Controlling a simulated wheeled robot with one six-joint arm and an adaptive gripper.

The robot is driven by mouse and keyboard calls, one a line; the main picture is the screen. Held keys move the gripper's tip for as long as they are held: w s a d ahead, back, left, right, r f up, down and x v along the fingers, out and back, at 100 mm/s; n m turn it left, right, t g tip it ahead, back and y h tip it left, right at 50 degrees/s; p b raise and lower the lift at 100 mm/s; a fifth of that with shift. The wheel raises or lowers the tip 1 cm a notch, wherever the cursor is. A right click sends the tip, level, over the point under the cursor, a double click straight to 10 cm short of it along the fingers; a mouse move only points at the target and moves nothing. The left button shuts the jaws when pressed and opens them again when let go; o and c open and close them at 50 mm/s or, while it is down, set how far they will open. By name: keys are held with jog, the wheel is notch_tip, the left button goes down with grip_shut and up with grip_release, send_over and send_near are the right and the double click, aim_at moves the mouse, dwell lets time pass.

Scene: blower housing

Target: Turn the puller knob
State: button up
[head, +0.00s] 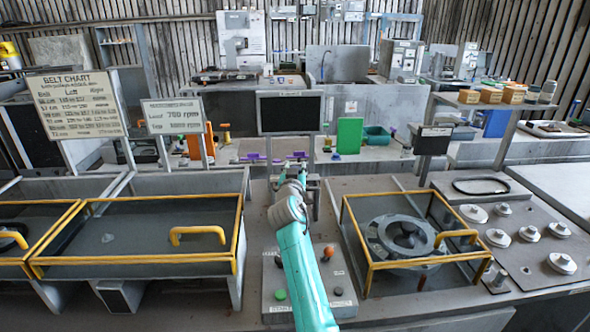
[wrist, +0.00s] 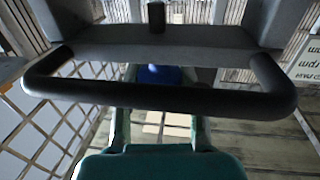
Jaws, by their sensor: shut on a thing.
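My gripper (head: 298,168) is at the far end of my teal arm, near the middle of the head view, over the bench behind the small control panel. In the wrist view its two teal fingers reach away from me on both sides of a rounded blue piece, which appears to be the puller knob (wrist: 158,75). The fingers are closed on it. A black bar handle (wrist: 160,97) on grey plates crosses in front and hides much of the contact. In the head view my arm hides the knob.
A yellow-framed guard (head: 345,222) surrounds the round blower housing (head: 402,236) at right. Another yellow-railed guard (head: 150,262) is at left. A dark screen (head: 290,112) stands behind my gripper.

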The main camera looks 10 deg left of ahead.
jog(key=shift+a+m+h, duration=0.1)
jog(key=shift+m+h, duration=1.6)
jog(key=shift+h, duration=1)
jog(key=shift+m+h, duration=0.4)
jog(key=shift+h, duration=0.2)
jog(key=shift+f, duration=0.1)
jog(key=o, duration=1.2)
jog(key=shift+c, duration=0.2)
notch_tip(320, 180, up, 10)
jog(key=shift+r, duration=0.1)
